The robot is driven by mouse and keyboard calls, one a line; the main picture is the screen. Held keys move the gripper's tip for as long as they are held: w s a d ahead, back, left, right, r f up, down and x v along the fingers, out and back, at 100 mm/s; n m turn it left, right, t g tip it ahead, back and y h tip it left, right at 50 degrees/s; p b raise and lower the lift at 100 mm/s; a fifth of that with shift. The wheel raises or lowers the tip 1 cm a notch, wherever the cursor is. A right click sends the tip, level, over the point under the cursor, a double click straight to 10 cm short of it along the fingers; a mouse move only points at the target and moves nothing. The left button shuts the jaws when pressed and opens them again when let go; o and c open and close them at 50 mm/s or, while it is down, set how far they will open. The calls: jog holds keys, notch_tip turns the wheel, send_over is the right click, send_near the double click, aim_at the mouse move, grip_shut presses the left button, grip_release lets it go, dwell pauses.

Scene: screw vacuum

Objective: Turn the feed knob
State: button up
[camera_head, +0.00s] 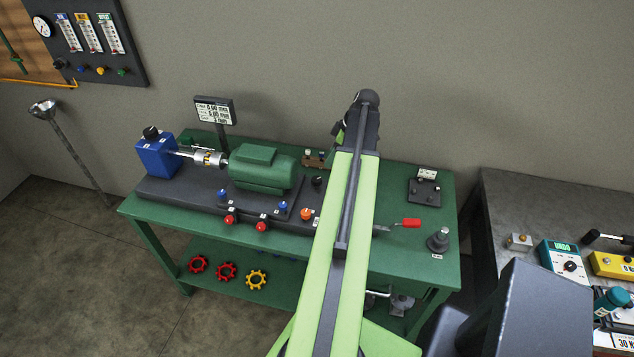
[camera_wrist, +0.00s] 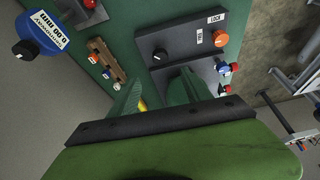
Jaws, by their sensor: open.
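In the wrist view a dark plate carries a black knob (camera_wrist: 160,54) and an orange knob (camera_wrist: 221,39). A small label that seems to read FEED (camera_wrist: 200,37) lies between them, and a LOCK label (camera_wrist: 217,18) is by the orange one. My gripper (camera_wrist: 160,80) is open and empty, its two green fingers apart. The black knob appears beyond the gap between the fingertips; I see no contact. In the head view the black knob (camera_head: 317,181) and orange knob (camera_head: 306,214) show left of my arm. My gripper is mostly hidden there.
The green bench (camera_head: 400,262) holds a green motor (camera_head: 262,168), a blue block (camera_head: 156,157) and a display (camera_head: 214,111). A red-handled tool (camera_head: 411,222) lies right of my arm.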

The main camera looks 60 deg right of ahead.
aim_at(317, 179)
jog(key=b+x, duration=1.1)
jog(key=x, duration=0.2)
jog(key=shift+f, duration=0.3)
jog(key=shift+r, duration=0.15)
jog(key=c, duration=1.2)
jog(key=shift+w, duration=0.1)
grip_shut()
